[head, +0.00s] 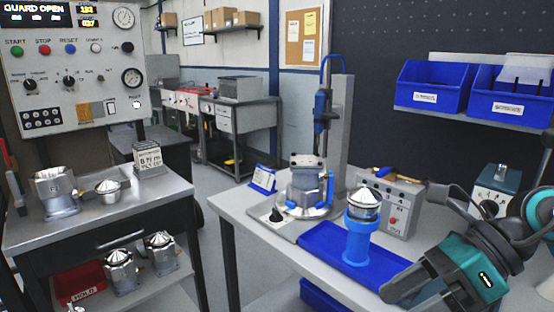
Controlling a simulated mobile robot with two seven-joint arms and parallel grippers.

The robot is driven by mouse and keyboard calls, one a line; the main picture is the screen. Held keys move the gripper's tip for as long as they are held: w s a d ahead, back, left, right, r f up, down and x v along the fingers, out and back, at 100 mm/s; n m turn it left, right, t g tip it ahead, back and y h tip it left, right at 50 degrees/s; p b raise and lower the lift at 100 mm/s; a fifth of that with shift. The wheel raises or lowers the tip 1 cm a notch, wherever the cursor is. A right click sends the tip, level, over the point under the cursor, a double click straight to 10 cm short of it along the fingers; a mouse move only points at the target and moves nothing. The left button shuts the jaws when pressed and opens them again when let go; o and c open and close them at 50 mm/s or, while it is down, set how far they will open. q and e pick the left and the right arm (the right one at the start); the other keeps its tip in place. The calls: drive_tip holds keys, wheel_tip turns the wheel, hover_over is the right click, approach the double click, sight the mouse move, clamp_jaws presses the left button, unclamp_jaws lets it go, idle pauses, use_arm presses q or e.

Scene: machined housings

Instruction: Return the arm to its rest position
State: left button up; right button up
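My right arm comes in from the right edge, with teal and dark grey links. My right gripper (418,290) is at the lower right, over the front right part of the light grey workbench (240,205). My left gripper is not in view.
A press fixture (305,190) with a grey column stands behind the mat. A grey button box (395,205) and a teal-grey box (497,185) stand near my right arm. Blue bins (430,88) sit on a shelf above. A cart (100,215) with metal housings is at left.

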drive_tip(key=w+a+r+m+t+y, duration=0.1)
drive_tip(key=a+r+m+t+y, duration=0.1)
drive_tip(key=a+m+y, duration=0.6)
drive_tip(key=w+d+f+m+t+h, duration=0.2)
drive_tip(key=w+d+f+m+t, duration=0.15)
drive_tip(key=m+t, duration=0.5)
drive_tip(key=w+d+f+m+t+h, duration=0.25)
drive_tip(key=f+m+t, duration=0.3)
drive_tip(key=m, duration=0.65)
drive_tip(key=s+d+f+m+g+h, duration=0.1)
drive_tip(key=s+f+m+h, duration=0.3)
drive_tip(key=f, duration=0.4)
drive_tip(key=s+f+m+g+h, duration=0.2)
drive_tip(key=s+f+m+h, duration=0.1)
drive_tip(key=f+m, duration=0.4)
drive_tip(key=s+d+f+m+g+h, duration=0.1)
drive_tip(key=s+f+m+h, duration=0.3)
drive_tip(key=f, duration=0.7)
drive_tip(key=shift+s+d+m+g+h, duration=0.35)
drive_tip(key=shift+m+g, duration=0.35)
drive_tip(key=shift+m, duration=0.15)
